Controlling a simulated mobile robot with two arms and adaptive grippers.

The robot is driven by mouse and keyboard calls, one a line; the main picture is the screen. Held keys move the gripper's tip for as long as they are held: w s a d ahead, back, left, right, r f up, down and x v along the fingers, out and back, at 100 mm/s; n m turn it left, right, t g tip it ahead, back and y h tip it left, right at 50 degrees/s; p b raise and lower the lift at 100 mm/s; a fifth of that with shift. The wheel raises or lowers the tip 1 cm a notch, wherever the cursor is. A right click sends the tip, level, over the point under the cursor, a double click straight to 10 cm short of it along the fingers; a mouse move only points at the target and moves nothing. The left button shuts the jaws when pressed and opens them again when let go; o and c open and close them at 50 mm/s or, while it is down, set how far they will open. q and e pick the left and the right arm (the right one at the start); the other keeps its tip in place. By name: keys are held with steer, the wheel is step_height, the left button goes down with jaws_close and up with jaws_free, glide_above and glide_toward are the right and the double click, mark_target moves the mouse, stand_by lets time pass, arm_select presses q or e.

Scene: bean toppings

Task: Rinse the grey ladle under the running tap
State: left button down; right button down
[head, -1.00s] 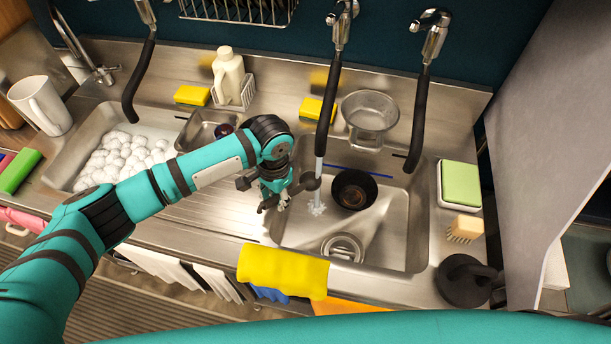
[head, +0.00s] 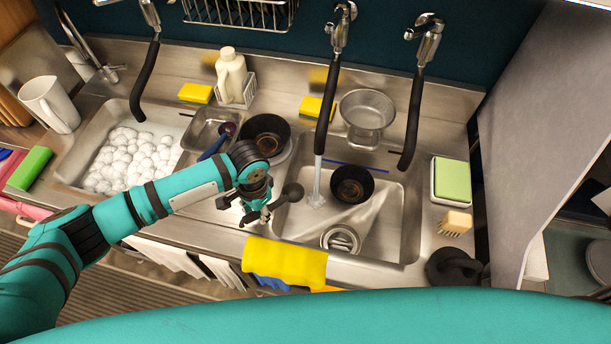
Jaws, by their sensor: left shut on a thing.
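The grey ladle (head: 292,192) is held by my left gripper (head: 256,211). Its dark round bowl shows to the right of the fingers, over the left edge of the right sink basin (head: 405,225). The gripper is shut, and it hides much of the handle. The middle tap (head: 328,95) has a black hose, and a pale water stream (head: 317,176) runs from it into the basin. The ladle bowl is left of the stream, apart from it. My right gripper is not in view.
A black bowl (head: 352,186) and a round drain strainer (head: 340,238) are in the right basin. Another black bowl (head: 265,136) stands behind my left wrist. A yellow cloth (head: 285,263) hangs over the front edge. The left basin holds white foam (head: 130,158).

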mark_target(244, 222)
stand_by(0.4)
arm_select(q)
steer(key=shift+s+a+r, duration=0.45)
steer(key=shift+a+r, duration=0.05)
steer(key=shift+r, duration=0.35)
steer(key=shift+s+a+r, duration=0.4)
steer(key=shift+a+r, duration=0.1)
steer(key=shift+r, duration=0.3)
steer(key=shift+s+a+r, duration=0.45)
steer(key=shift+a+r, duration=0.05)
steer(key=shift+r, duration=0.35)
